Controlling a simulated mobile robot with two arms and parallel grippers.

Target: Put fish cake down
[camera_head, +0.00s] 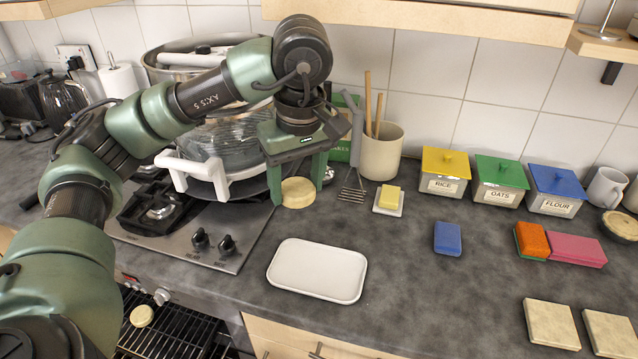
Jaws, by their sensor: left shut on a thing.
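My left gripper (297,188) points down near the right rear of the hob and is shut on a round, pale fish cake (298,193). The fish cake shows between its two green fingers, above the worktop. A second pale round cake (142,316) lies on the dark wire rack at the lower left. An empty white tray (317,270) lies on the worktop, in front of and a little right of the held fish cake. My right gripper is not in view.
A steel hob (190,243) with pans stands left of the tray. A utensil pot (380,152), a butter dish (389,200) and lidded boxes (443,177) stand behind. A blue sponge (447,238) lies right of the tray. The grey worktop (420,290) between is clear.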

